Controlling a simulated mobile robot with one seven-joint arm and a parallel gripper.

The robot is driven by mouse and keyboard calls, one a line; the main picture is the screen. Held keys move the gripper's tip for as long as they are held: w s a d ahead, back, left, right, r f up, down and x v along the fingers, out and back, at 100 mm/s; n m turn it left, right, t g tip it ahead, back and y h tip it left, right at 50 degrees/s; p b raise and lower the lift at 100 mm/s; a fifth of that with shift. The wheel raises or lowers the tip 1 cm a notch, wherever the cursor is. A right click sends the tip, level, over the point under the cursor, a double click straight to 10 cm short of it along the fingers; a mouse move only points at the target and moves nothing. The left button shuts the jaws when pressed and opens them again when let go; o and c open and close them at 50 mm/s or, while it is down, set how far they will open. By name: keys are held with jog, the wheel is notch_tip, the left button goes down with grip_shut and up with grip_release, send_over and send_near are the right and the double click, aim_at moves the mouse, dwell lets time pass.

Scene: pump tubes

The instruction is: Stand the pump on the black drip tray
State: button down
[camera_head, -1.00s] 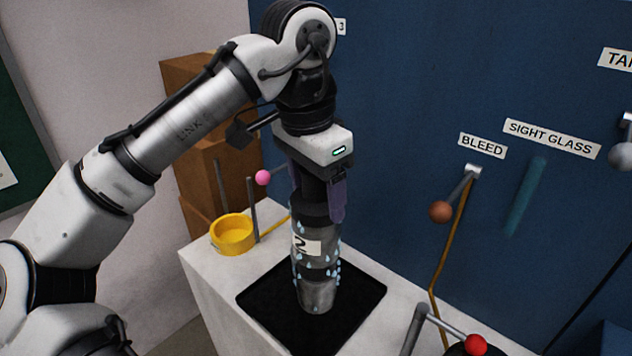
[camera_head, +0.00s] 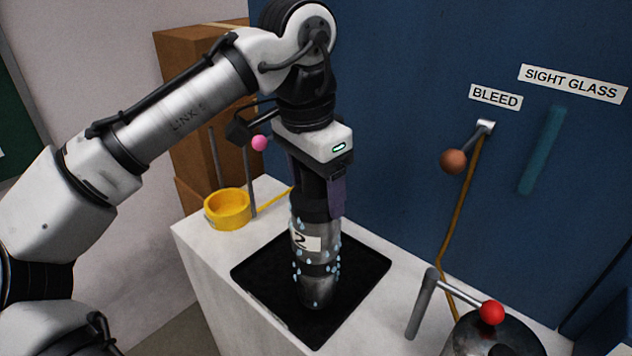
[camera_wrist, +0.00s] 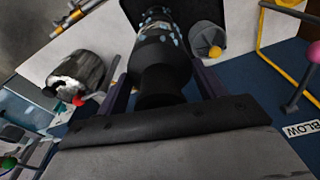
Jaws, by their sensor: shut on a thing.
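The pump (camera_head: 315,265) is a grey metal cylinder with dark bands, a label reading 2 and pale blue drops on its side. It is upright over the middle of the black drip tray (camera_head: 262,290). Its lower end looks at or very near the tray surface; I cannot tell whether it touches. My gripper (camera_head: 318,195) is shut on the pump's dark upper part from above. In the wrist view the pump's neck (camera_wrist: 162,75) is between the two fingers, with the tray (camera_wrist: 238,12) behind it.
The tray lies on a white counter (camera_head: 195,245). A yellow cup (camera_head: 228,209) stands at the back left, near upright rods. A metal vessel (camera_head: 490,335) and a red-knobbed lever (camera_head: 491,312) are at the front right. A blue panel with a bleed lever (camera_head: 454,161) rises behind.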

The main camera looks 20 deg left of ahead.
jog(key=shift+f+b, duration=0.4)
jog(key=shift+f, duration=0.35)
jog(key=shift+c, duration=1)
grip_release()
jog(key=shift+f, duration=0.1)
jog(key=r+p, duration=0.4)
jog(key=s+r+p, duration=0.1)
jog(key=r+p, duration=0.2)
jog(key=r, duration=0.1)
jog(key=r+p, duration=0.4)
jog(key=shift+s+a+p, duration=0.2)
jog(key=shift+a+p, duration=0.15)
